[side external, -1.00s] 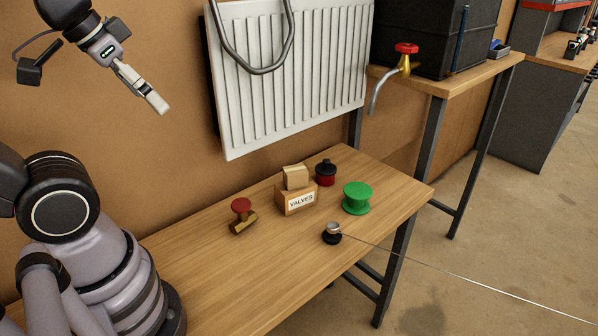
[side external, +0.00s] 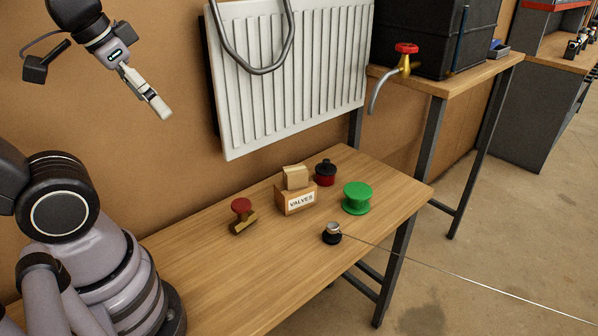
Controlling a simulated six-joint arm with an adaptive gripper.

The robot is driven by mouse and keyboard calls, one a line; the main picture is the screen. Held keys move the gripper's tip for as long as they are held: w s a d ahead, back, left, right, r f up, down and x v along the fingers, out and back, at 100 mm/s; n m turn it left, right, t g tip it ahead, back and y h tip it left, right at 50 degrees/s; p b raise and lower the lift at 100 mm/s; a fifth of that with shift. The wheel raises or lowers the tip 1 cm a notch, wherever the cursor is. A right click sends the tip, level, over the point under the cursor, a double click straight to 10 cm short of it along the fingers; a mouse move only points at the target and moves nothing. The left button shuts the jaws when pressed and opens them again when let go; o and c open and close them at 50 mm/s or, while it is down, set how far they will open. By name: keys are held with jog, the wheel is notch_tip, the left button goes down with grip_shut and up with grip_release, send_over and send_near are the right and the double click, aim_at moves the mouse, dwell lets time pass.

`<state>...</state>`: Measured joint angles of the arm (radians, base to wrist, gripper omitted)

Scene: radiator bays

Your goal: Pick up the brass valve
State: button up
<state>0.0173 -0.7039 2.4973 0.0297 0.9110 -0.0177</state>
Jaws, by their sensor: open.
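The brass valve (side external: 243,221), with a brass body and a round dark red handwheel on top, lies on the wooden bench left of the small box. My gripper (side external: 160,107) is in the upper left, well above the bench and up and to the left of the valve. It points down to the right, is open and holds nothing that I can see. The two fingers overlap from this side, so the gap between them is hard to make out.
Right of the valve stand a cardboard box labelled VALVES (side external: 297,200), a red and black item (side external: 325,173), a green spool (side external: 356,198) and a small black-based knob (side external: 332,233) by a thin line. A white radiator (side external: 290,75) hangs behind. The bench front (side external: 260,275) is clear.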

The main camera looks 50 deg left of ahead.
jog(key=w+a+f+m+g+y, duration=0.1)
jog(key=w+f+m+g+y, duration=0.25)
jog(key=f+y, duration=0.35)
jog(key=w+a+f+m+g+y, duration=0.2)
jog(key=w+f+m+g+y, duration=0.25)
jog(key=f, duration=0.45)
jog(key=m+t+y, duration=0.1)
jog(key=m+t, duration=1.5)
jog(key=m, duration=0.3)
send_near(241, 203)
jog(key=v, duration=0.3)
jog(key=shift+s+d+r, duration=0.1)
jog(key=shift+s, duration=0.2)
jog(key=shift+w+a, duration=0.3)
jog(key=shift+a, duration=0.05)
jog(key=x, duration=0.7)
jog(key=shift+w+a, duration=0.15)
jog(key=shift+a, duration=0.05)
jog(key=shift+f+x, duration=0.15)
jog(key=shift+x, duration=1.2)
jog(key=shift+f+x, duration=0.15)
jog(key=shift+x, duration=1.2)
jog(key=shift+w+d, duration=0.1)
jog(key=shift+d, duration=0.1)
jog(key=c, duration=1.3)
